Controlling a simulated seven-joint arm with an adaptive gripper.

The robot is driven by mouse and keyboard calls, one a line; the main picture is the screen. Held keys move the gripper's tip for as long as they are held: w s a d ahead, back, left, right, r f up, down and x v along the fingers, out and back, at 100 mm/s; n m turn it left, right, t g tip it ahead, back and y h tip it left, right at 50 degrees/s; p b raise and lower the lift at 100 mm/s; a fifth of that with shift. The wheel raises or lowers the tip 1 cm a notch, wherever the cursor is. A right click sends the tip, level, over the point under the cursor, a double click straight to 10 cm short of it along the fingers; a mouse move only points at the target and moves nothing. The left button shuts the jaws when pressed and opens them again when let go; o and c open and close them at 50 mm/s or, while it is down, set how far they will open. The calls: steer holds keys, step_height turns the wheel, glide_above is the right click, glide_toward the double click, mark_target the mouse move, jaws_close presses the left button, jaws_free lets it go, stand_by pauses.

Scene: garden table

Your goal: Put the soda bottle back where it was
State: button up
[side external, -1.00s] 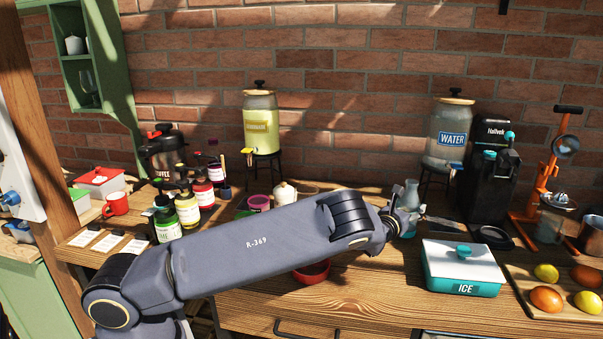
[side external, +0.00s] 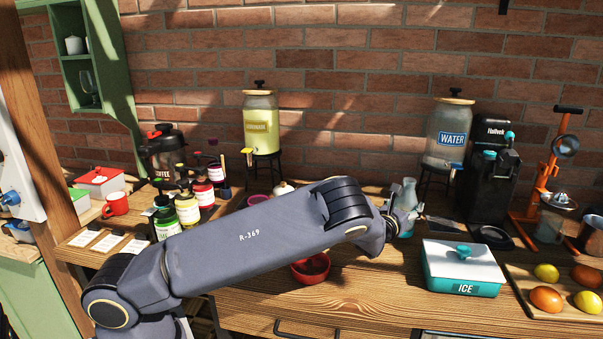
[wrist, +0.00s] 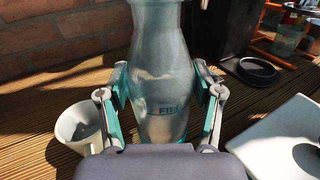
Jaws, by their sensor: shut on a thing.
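The soda bottle (wrist: 160,80) is a pale blue-green, see-through bottle with lettering low on its side. In the wrist view it stands upright between the two fingers of my gripper (wrist: 162,100), which is shut on it. In the side view the bottle (side external: 408,196) shows just beyond the end of my arm, in front of the water dispenser. My gripper (side external: 399,220) is partly hidden by my wrist there. The bottle's base is hidden, so I cannot tell whether it touches the table.
A white cup (wrist: 80,128) stands left of my gripper. The white-lidded ice box (side external: 463,265) is close on the right. The water dispenser (side external: 448,135) and black soda machine (side external: 490,175) stand behind. A red bowl (side external: 311,268) lies below my arm.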

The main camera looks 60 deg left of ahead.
steer(key=s+d+r+n+g+y, duration=0.1)
steer(key=s+d+r+y, duration=0.15)
steer(key=s, duration=0.55)
steer(key=s+d+r+n+y, duration=0.1)
steer(key=s+d+r, duration=0.15)
steer(key=s, duration=0.65)
steer(key=shift+g, duration=0.3)
steer(key=shift+s+a+f, duration=0.1)
steer(key=shift+s+f, duration=0.05)
steer(key=shift+f, duration=1.65)
steer(key=shift+s+f, duration=0.15)
steer(key=shift+f, duration=1.65)
steer(key=o, duration=1.5)
steer(key=shift+f, duration=0.15)
steer(key=shift+o, duration=0.2)
